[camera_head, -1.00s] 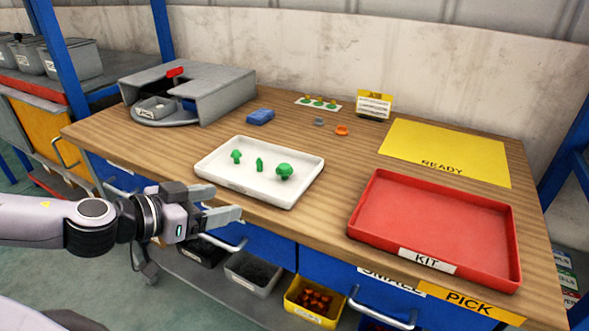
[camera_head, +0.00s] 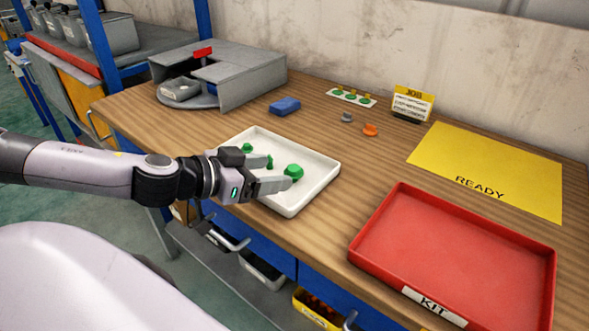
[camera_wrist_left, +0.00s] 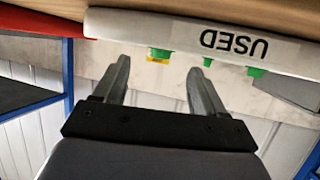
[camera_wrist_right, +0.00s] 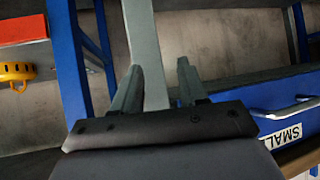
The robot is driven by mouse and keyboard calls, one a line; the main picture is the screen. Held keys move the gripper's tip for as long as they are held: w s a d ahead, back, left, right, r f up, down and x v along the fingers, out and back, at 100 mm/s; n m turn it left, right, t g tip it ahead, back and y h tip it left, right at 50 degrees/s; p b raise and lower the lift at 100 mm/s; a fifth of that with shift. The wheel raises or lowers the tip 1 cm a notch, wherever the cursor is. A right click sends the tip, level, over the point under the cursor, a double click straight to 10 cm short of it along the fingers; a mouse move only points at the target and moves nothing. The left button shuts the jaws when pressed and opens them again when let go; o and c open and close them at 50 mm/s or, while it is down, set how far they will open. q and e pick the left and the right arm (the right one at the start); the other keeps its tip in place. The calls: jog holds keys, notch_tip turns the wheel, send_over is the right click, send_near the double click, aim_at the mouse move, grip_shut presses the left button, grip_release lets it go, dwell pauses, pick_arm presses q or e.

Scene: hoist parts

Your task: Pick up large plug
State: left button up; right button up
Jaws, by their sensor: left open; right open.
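Three green plugs stand in the white tray (camera_head: 318,190), whose front label reads USED in the left wrist view. The large plug (camera_head: 293,172) is nearest the tray's right side; a slim one (camera_head: 268,161) and another (camera_head: 247,148) stand to its left. My left gripper (camera_head: 282,172) is open and empty over the tray's front edge, its fingers pointing at the large plug. In the upside-down left wrist view the large plug (camera_wrist_left: 161,53) shows between the fingertips, partly behind the tray rim. My right gripper (camera_wrist_right: 157,72) is open and empty, away from the plugs.
A red KIT tray (camera_head: 383,257) lies at the right, with a yellow READY mat (camera_head: 490,165) behind it. A blue block (camera_head: 285,106), grey and orange small parts and a JOB sign (camera_head: 412,104) stand at the back. A grey housing (camera_head: 250,85) is at back left.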

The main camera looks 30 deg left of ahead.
aim_at(288, 173)
pick_arm(q)
jog(key=shift+w+f, duration=0.1)
jog(key=shift+w, duration=0.15)
jog(key=shift+p+x, duration=0.75)
jog(key=shift+x, duration=0.45)
jog(key=shift+p+x, duration=0.35)
jog(key=shift+x, duration=0.7)
jog(key=shift+w+f, duration=0.15)
jog(key=shift+f, duration=0.25)
jog(key=c, duration=1.1)
